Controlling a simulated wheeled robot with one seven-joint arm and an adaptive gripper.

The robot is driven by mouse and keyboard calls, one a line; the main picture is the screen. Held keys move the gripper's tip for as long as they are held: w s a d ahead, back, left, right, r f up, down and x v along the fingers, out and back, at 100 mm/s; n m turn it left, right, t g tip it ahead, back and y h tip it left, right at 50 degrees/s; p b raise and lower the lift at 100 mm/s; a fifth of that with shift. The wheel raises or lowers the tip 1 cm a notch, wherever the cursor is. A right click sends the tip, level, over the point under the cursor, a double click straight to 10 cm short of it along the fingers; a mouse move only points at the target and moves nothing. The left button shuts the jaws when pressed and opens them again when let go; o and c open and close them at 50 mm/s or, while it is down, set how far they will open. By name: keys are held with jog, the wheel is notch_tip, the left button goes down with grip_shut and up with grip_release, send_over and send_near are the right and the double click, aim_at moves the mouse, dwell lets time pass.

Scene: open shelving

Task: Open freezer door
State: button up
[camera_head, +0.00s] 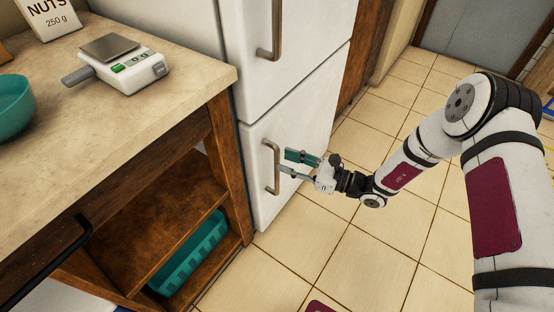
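The white fridge-freezer has an upper door (313,38) and a lower door (303,112), which I take to be the freezer door. Both doors look closed. The lower door has a vertical metal bar handle (269,165) near its left edge. My gripper (285,163) reaches in from the right at handle height, its two fingers apart and pointing at the handle. The lower fingertip is very close to the bar or touching it; I cannot tell which. Nothing is seen held between the fingers.
A wooden counter (190,75) stands left of the freezer, holding a kitchen scale (117,66) and a teal bowl (12,105). A teal crate (192,255) sits on its lower shelf. The tiled floor (345,245) before the freezer is mostly clear.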

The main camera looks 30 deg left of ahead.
aim_at(277, 158)
jog(key=shift+s+a+b, duration=0.15)
jog(key=shift+a+b, duration=0.05)
jog(key=shift+a, duration=0.85)
jog(key=shift+s+a+b, duration=0.1)
jog(key=shift+a+b, duration=0.05)
jog(key=shift+a, duration=0.9)
grip_shut()
